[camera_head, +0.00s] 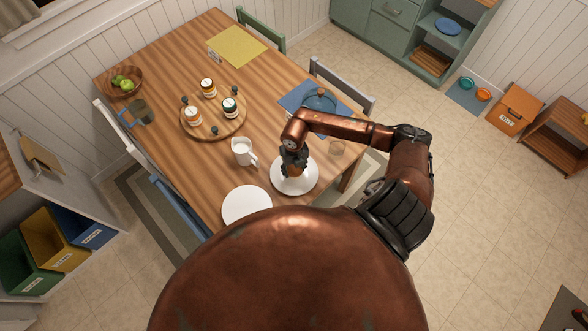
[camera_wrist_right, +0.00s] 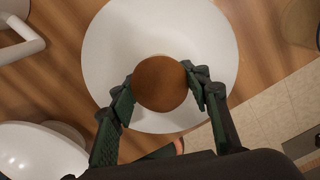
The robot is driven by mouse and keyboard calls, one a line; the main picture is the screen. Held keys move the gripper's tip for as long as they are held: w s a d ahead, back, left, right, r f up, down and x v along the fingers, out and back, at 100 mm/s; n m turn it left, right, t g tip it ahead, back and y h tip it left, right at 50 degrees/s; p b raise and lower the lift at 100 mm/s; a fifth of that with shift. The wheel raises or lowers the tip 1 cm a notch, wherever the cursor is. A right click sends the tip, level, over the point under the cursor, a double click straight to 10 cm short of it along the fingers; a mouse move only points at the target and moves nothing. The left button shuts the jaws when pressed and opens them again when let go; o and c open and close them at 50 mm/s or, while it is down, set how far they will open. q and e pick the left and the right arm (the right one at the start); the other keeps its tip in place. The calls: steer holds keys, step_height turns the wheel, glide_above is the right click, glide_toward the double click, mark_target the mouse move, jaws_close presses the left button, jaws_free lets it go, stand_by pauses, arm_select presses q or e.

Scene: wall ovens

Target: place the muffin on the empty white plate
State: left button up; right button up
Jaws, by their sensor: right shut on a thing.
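The muffin (camera_wrist_right: 161,83) is a round brown thing between the two fingers of my right gripper (camera_wrist_right: 159,88) in the wrist view. My right gripper (camera_head: 293,167) is shut on it and points down over a white plate (camera_head: 309,182), which also shows behind the muffin in the wrist view (camera_wrist_right: 112,55). I cannot tell whether the muffin touches this plate. In the head view the gripper mostly hides the muffin. A second white plate (camera_head: 247,204) lies to the lower left and its visible part is bare. My left gripper is not in view.
A white pitcher (camera_head: 243,151) stands left of the gripper. A round wooden tray (camera_head: 213,129) with several jars is further back on the wooden table (camera_head: 165,73).

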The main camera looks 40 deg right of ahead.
mark_target(294, 168)
steer(key=o, duration=0.9)
step_height(294, 168, up, 12)
steer(key=shift+r+b, duration=0.15)
steer(key=shift+b, duration=0.15)
